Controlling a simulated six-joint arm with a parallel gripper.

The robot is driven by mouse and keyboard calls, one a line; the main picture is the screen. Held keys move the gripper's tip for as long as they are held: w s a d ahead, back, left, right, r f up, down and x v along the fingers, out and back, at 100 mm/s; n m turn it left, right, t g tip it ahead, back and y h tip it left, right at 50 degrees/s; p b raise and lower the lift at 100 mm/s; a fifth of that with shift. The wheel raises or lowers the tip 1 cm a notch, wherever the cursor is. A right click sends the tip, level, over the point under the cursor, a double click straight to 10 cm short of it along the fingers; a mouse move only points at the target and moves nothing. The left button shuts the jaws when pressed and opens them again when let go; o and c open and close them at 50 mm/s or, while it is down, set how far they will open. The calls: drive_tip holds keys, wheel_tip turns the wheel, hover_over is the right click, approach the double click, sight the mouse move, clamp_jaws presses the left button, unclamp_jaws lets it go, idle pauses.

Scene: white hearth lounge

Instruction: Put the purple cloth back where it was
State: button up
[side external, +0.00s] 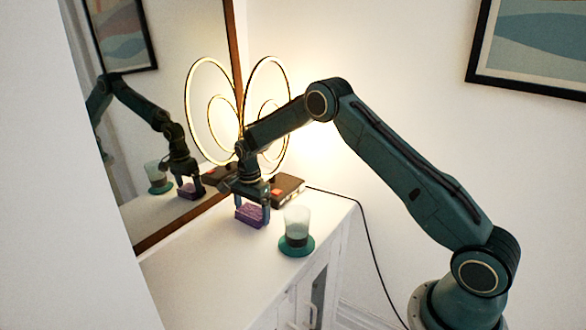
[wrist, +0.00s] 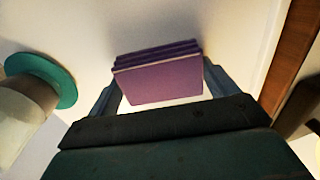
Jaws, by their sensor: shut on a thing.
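The purple cloth (side external: 250,218) is a folded block of several layers, on or just above the white cabinet top (side external: 215,262); I cannot tell whether it touches the surface. My gripper (side external: 252,207) points down over it and is shut on it. In the wrist view, the cloth (wrist: 158,82) sits between the two fingers of my gripper (wrist: 162,88), with its folded layers toward the far side.
A glass (side external: 297,222) stands on a teal coaster (side external: 296,249) right of the cloth; the coaster (wrist: 62,80) is at the left in the wrist view. A dark box (side external: 288,189) and lit ring lamp (side external: 268,62) stand behind. A mirror (side external: 190,40) borders the left; front-left top is clear.

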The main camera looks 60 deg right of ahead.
sight(252, 211)
drive_tip(key=shift+f, duration=0.2)
drive_tip(key=o, duration=0.8)
drive_tip(key=shift+c, duration=0.2)
drive_tip(key=shift+r, duration=0.15)
wheel_tip(252, 211, up, 12)
idle(0.6)
